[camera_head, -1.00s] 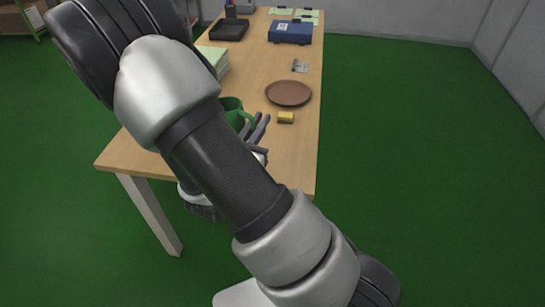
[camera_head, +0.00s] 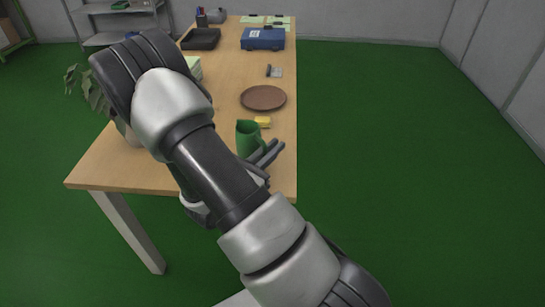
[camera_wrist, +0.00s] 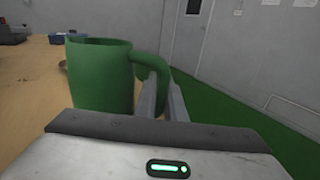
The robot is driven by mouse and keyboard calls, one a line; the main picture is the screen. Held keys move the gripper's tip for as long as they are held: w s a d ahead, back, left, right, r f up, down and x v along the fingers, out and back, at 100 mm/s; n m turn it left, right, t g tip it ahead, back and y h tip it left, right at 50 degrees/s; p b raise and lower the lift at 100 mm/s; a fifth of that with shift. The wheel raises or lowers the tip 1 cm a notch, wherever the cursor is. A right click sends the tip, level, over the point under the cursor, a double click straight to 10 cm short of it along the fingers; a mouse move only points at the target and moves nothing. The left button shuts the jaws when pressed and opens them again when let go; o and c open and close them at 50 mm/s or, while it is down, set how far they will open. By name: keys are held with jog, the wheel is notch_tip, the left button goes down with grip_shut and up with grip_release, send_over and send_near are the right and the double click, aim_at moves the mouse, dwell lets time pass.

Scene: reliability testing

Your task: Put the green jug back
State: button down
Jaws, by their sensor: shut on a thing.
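The green jug (camera_head: 247,137) is upright near the front right part of the wooden table (camera_head: 142,167), partly hidden by my arm in the head view. In the wrist view the jug (camera_wrist: 98,75) stands left of my fingers, with its handle toward them. My gripper (camera_wrist: 163,97) is shut on the jug's handle; its fingertips also show beside the jug in the head view (camera_head: 272,155). I cannot tell whether the jug's base touches the table.
A brown round plate (camera_head: 263,97) and a yellow sponge-like block (camera_head: 263,121) lie just beyond the jug. A blue case (camera_head: 263,38) and black tray (camera_head: 201,38) are farther back. A plant (camera_head: 92,88) stands at the left, partly behind my arm. The table's right edge is close to the jug.

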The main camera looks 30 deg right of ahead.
jog(key=shift+f, duration=1.2)
jog(key=shift+f+b, duration=0.2)
jog(key=shift+b, duration=0.2)
jog(key=c, duration=1.8)
grip_release()
jog(key=shift+c, duration=0.2)
